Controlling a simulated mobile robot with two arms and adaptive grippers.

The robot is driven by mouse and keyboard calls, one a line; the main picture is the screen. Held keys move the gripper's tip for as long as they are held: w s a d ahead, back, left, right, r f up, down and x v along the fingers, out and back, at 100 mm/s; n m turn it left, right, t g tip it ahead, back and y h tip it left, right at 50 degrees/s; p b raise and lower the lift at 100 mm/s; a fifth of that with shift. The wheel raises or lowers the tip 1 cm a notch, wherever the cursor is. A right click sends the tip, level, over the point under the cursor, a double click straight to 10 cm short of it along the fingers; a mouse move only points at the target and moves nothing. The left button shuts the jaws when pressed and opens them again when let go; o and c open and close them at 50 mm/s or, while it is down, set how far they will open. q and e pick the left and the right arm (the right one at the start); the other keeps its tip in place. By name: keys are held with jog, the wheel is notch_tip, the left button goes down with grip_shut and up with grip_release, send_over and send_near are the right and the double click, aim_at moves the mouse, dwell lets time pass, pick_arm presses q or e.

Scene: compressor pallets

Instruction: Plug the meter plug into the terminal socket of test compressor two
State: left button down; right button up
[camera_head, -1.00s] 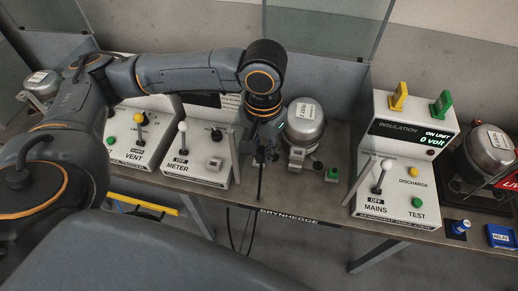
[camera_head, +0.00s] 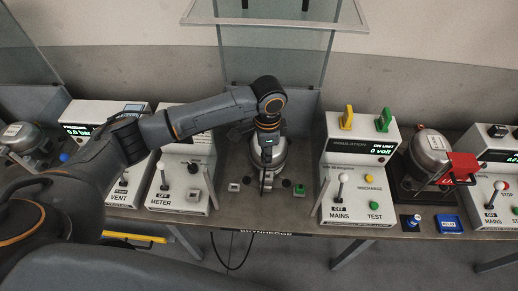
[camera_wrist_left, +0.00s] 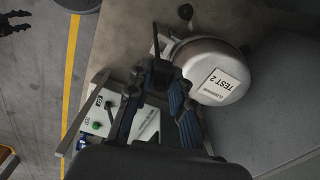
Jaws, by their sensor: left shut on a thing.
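Test compressor two is a silver dome (camera_head: 281,157) on the bench between the meter panel and the insulation panel. In the left wrist view the dome (camera_wrist_left: 228,62) bears a "TEST 2" label. My left gripper (camera_head: 266,155) is above and in front of the dome. In the left wrist view the gripper (camera_wrist_left: 163,75) is shut on the black meter plug (camera_wrist_left: 159,64), beside the dome's bracket side. The terminal socket is hidden, so I cannot tell if the plug touches it. A dark claw shape (camera_wrist_left: 14,22), probably my right gripper, shows at the top left there.
The meter panel (camera_head: 183,188) stands left and the insulation panel (camera_head: 352,170) right. A green button (camera_head: 299,190) and a grey socket block (camera_head: 234,187) sit on the bench (camera_head: 285,215). A black cable (camera_head: 230,264) hangs below the front edge.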

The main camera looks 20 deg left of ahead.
pick_arm(q)
jog(key=shift+w+d+f+m+p, duration=0.1)
jog(key=shift+w+f+m+p, duration=0.15)
jog(key=shift+m+p, duration=0.4)
jog(key=shift+w+f+m, duration=0.1)
jog(key=shift+f+m, duration=0.15)
jog(key=shift+m, duration=0.2)
pick_arm(e)
jog(key=shift+d+r, duration=0.1)
jog(key=shift+r, duration=0.8)
jog(key=shift+r, duration=0.2)
pick_arm(q)
jog(key=shift+f+b, duration=1.4)
jog(key=shift+f, duration=1.5)
pick_arm(e)
jog(key=f, duration=0.2)
jog(key=shift+a+f, duration=0.2)
jog(key=shift+f, duration=0.2)
pick_arm(q)
jog(key=shift+p, duration=0.4)
pick_arm(e)
jog(key=shift+d+r, duration=0.2)
jog(key=shift+r, duration=0.2)
pick_arm(q)
jog(key=shift+r, duration=0.1)
pick_arm(e)
jog(key=shift+r, duration=0.2)
